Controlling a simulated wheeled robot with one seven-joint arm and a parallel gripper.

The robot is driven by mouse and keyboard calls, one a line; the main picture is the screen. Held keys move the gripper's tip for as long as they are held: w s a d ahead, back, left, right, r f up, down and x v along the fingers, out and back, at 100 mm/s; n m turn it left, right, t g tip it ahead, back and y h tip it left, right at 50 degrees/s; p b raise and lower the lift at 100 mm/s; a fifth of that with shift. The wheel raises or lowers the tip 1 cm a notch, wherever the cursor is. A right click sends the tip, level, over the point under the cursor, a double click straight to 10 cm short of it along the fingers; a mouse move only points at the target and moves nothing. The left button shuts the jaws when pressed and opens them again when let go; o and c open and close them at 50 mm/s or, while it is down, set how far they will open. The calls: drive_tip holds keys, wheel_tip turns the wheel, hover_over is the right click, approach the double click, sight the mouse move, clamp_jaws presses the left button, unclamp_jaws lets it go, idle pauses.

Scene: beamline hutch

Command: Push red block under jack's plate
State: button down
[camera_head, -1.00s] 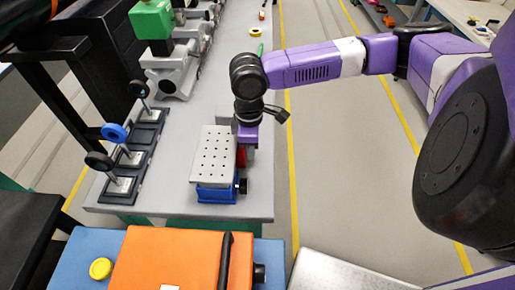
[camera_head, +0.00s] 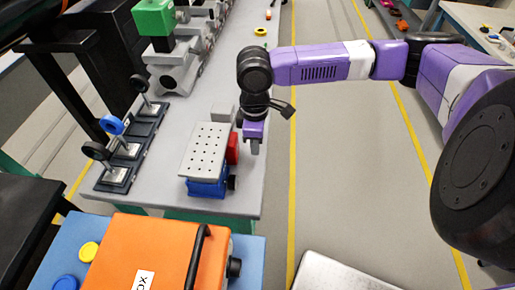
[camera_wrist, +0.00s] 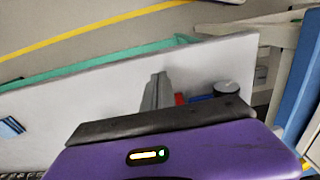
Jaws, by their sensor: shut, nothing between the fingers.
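The jack has a silver, perforated top plate (camera_head: 205,150) over a blue body (camera_head: 206,188), with a dark knob at its right. The red block (camera_head: 233,148) stands at the plate's right edge; I cannot tell how much of it lies under the plate. My gripper (camera_head: 254,146) points down just right of the red block, with a small gap between them. Its fingers are shut and empty. In the wrist view, the grey fingers (camera_wrist: 157,92) show beside a sliver of red block (camera_wrist: 180,99), with the black knob (camera_wrist: 227,88) beyond.
A grey block (camera_head: 222,113) sits behind the plate. Optics posts in black holders (camera_head: 128,150) stand left of the jack. An orange case (camera_head: 150,255) is in front, apart from the bench. The bench's right edge lies close to my gripper.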

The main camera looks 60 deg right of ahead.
wheel_tip(320, 180, up, 8)
drive_tip(key=shift+s+r, duration=0.15)
idle(0.3)
